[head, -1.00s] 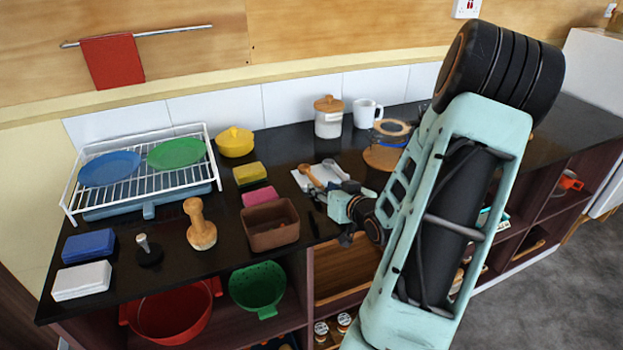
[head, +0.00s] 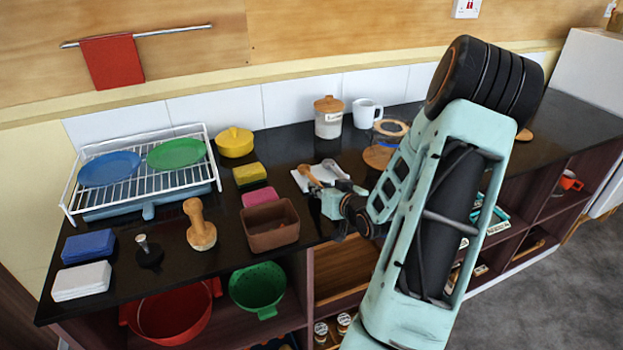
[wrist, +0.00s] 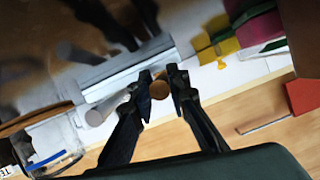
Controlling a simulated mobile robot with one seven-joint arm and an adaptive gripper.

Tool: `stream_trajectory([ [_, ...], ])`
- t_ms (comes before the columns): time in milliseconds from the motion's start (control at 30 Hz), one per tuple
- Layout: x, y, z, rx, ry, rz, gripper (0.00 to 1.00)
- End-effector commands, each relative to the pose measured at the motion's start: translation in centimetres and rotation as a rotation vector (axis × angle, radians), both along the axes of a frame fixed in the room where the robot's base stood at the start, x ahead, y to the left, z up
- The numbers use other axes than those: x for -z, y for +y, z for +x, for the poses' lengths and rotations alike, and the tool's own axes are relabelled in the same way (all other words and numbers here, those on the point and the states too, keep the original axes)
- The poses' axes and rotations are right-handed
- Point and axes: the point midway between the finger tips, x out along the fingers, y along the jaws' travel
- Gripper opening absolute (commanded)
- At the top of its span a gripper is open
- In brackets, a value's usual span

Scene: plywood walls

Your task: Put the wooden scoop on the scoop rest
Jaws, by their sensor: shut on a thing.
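The wooden scoop (head: 310,174) shows in the head view over the white scoop rest (head: 297,181), with its brown round part toward the back left. My gripper (head: 335,205) is at its near end and partly covers it. In the wrist view my gripper (wrist: 160,82) is shut on the scoop, whose round brown part (wrist: 160,89) shows between the fingertips. I cannot tell whether the scoop touches the rest. A grey scoop-like utensil (head: 334,169) lies beside it, to the right.
A brown bin (head: 272,226), pink sponge (head: 260,196) and yellow sponge (head: 250,173) stand left of the rest.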

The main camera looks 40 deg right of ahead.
Motion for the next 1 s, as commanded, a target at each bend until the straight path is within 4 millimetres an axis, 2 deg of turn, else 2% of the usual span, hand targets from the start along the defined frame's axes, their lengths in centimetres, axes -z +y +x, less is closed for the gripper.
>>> stream_trajectory([
  [333, -0.6, 0.0, 0.0, -0.001, -0.001, -0.002, 0.00],
  [567, -3.3, 0.0, 0.0, 0.000, -0.001, -0.004, 0.00],
  [867, -9.5, -0.6, -5.1, 0.004, 0.000, -0.007, 0.00],
  [1000, -10.9, -0.9, -8.7, 0.005, 0.002, -0.003, 0.00],
])
